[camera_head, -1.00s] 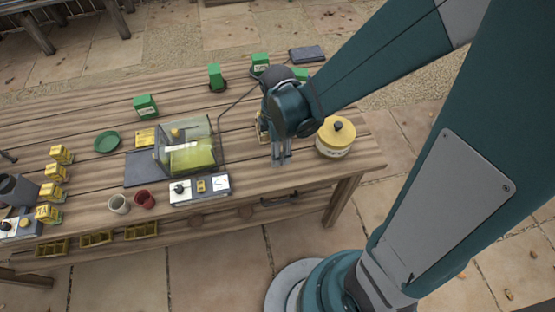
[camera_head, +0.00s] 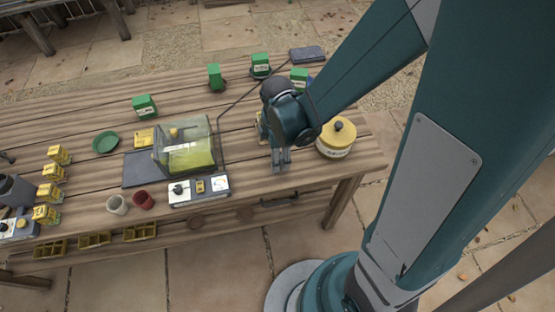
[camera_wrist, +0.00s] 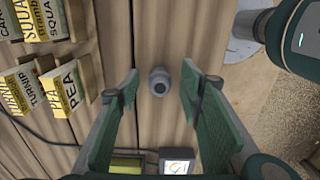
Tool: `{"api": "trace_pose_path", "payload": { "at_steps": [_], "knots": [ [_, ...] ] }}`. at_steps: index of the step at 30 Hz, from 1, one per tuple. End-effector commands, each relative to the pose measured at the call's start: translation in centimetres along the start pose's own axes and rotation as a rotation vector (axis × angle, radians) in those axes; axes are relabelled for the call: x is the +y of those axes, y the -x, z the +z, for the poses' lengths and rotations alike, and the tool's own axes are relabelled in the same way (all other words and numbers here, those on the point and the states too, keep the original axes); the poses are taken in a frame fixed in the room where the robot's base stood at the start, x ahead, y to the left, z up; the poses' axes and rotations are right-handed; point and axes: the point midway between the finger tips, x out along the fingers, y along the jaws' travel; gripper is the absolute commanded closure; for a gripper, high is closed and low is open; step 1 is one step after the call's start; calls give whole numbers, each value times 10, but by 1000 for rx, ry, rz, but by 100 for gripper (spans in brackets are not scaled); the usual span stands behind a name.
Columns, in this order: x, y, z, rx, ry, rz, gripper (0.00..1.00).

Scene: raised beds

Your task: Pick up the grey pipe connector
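The grey pipe connector (camera_wrist: 159,82) is small and round with a dark opening. It shows in the wrist view on the wooden slats, between my two fingers and apart from both. My gripper (camera_wrist: 160,70) is open, with one green-grey finger on each side of it. In the head view my gripper (camera_head: 280,160) points down over the table's right part, left of the yellow lidded pot. I cannot make out the connector in the head view.
Seed packets (camera_wrist: 60,88) stand in racks at the wrist view's left. In the head view, a yellow pot (camera_head: 335,141) stands right of my gripper. A clear-lidded box (camera_head: 186,150) and a control panel (camera_head: 199,190) lie to its left. A cable (camera_head: 236,105) crosses the table.

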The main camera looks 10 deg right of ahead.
Motion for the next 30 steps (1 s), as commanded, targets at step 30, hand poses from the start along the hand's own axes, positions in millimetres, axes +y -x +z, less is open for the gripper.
{"api": "trace_pose_path", "payload": {
  "at_steps": [30],
  "knots": [
    [0,20,0,0,0,0,89]
  ]
}}
